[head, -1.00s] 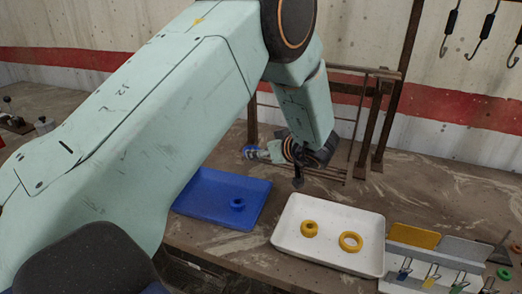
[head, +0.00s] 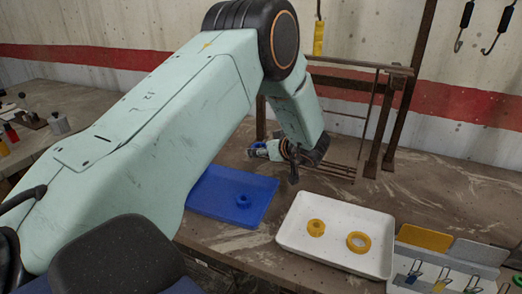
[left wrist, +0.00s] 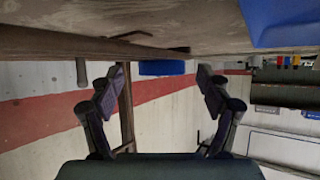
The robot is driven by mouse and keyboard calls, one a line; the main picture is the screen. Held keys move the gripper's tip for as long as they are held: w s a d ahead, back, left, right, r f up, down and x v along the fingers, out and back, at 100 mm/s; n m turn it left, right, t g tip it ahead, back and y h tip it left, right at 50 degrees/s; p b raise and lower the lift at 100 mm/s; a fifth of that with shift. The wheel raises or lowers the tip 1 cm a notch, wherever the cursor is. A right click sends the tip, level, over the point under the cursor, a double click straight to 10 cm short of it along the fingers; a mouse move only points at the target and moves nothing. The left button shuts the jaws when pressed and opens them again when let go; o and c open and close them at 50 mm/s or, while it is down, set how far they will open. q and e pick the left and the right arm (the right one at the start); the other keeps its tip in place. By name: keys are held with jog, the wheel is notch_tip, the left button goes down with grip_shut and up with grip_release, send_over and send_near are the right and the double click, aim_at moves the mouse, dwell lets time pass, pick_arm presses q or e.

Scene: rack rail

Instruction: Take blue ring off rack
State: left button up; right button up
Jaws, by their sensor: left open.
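A blue ring (head: 257,147) is at the rack (head: 345,172) behind the blue tray, partly hidden by my gripper. In the left wrist view, which is upside down, a blue ring (left wrist: 161,67) shows edge-on as a short band, centred between my spread fingers. My left gripper (head: 270,150) is open at the rack's lower part, its jaws pointing left in the head view. I cannot tell whether the fingers touch the ring. Another blue ring (head: 243,201) lies in the blue tray (head: 212,192). My right gripper is not in view.
A white tray (head: 300,240) holds two yellow rings (head: 358,242) (head: 316,228). Right of it stands a holder with a yellow board (head: 425,237) and a grey board (head: 480,251). The rack's upright posts (head: 405,95) rise close to my gripper. Bare table lies right of the rack.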

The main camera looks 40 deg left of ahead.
pick_arm(q)
jog(key=shift+s+a+r, duration=0.1)
jog(key=shift+s+a, duration=0.05)
jog(key=shift+s, duration=0.1)
jog(key=shift+c, duration=0.9)
jog(key=shift+w+d, duration=0.2)
jog(key=shift+w, duration=0.05)
jog(key=c, duration=0.5)
jog(key=shift+s+a, duration=0.15)
jog(key=shift+s, duration=0.05)
jog(key=c, duration=0.4)
jog(key=shift+c, duration=0.8)
jog(key=shift+w, duration=0.15)
